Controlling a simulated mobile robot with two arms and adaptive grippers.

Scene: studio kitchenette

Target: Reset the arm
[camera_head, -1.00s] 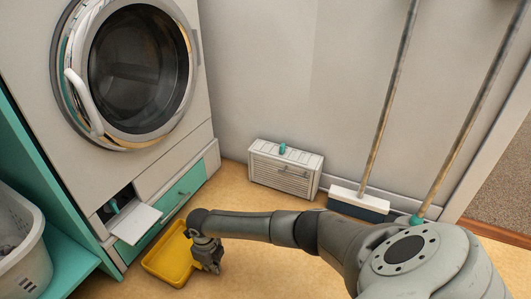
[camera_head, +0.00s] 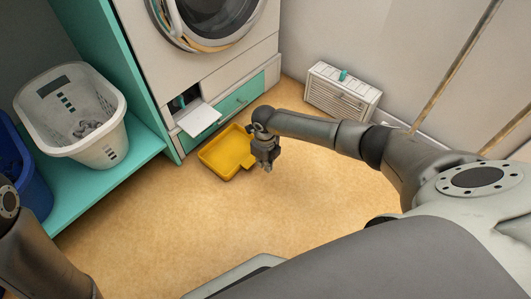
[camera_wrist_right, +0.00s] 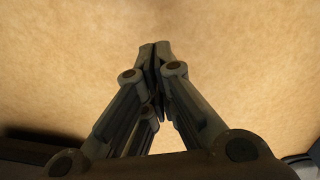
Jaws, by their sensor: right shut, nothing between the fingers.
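My right arm reaches in from the right in the head view. Its gripper (camera_head: 267,166) points down above the floor, just right of a yellow tray (camera_head: 215,168). In the right wrist view the fingertips (camera_wrist_right: 155,48) meet, with nothing between them and bare floor beyond. Part of my left arm shows at the lower left of the head view. Its gripper is out of the picture.
The washing machine (camera_head: 245,61) stands behind the tray, with a small white flap (camera_head: 198,119) open low on its front. A white basket (camera_head: 70,125) sits on a teal shelf (camera_head: 110,170) at left. A white slatted box (camera_head: 341,94) stands by the wall. The floor in front is clear.

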